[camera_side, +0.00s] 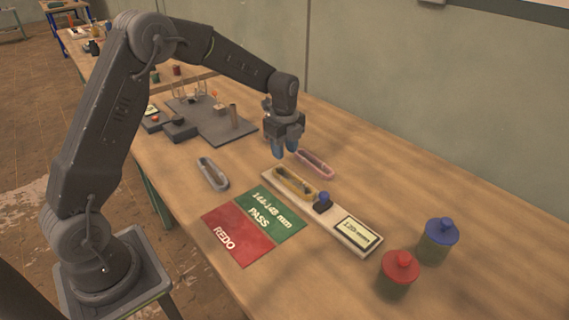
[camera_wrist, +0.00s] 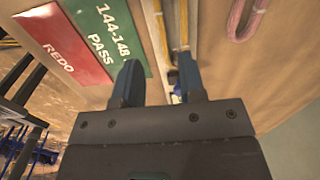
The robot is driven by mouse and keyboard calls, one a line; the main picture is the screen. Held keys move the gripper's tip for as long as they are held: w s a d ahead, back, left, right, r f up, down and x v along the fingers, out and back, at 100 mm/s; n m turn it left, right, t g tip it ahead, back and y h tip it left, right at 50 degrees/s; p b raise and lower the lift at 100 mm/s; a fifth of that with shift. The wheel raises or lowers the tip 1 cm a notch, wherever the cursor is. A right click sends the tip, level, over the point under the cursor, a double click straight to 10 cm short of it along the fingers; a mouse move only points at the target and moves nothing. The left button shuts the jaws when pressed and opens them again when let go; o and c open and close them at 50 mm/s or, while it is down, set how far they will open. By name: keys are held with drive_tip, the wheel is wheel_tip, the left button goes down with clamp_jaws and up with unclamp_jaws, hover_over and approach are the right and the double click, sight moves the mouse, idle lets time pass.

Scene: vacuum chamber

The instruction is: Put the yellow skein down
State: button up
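The yellow skein (camera_side: 295,183) is a long loop lying on a pale measuring board (camera_side: 328,224), beside a dark blue post (camera_side: 323,203). In the wrist view the yellow skein (camera_wrist: 184,22) shows at the top, beyond the fingertips. My gripper (camera_side: 288,152) is above the board, near the far end of the skein. In the wrist view my gripper (camera_wrist: 158,78) has its two blue fingers apart with nothing held between them. Part of the skein is hidden behind the right finger there.
A green PASS card marked 144-148 mm (camera_side: 268,214) and a red REDO card (camera_side: 237,236) lie in front of the board. The board's display (camera_side: 358,233) appears to read 120 mm. A grey skein (camera_side: 212,174) and a pink skein (camera_side: 315,164) lie nearby. Red-lidded (camera_side: 399,270) and blue-lidded (camera_side: 438,240) jars stand right.

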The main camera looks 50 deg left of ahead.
drive_tip(key=s+d+r+n+t, duration=0.1)
drive_tip(key=s+d+r+n, duration=0.25)
drive_tip(key=s+r, duration=0.4)
drive_tip(key=s+d+r+n+t, duration=0.2)
drive_tip(key=s+d+r+n, duration=0.1)
drive_tip(key=s+r+n, duration=0.4)
drive_tip(key=s+d+r+n+t, duration=0.1)
drive_tip(key=s+d+n+t, duration=0.1)
drive_tip(key=s+n, duration=0.5)
drive_tip(key=s+d, duration=0.1)
drive_tip(key=s, duration=0.5)
drive_tip(key=shift+s+r+t, duration=0.25)
drive_tip(key=shift+r+t, duration=0.05)
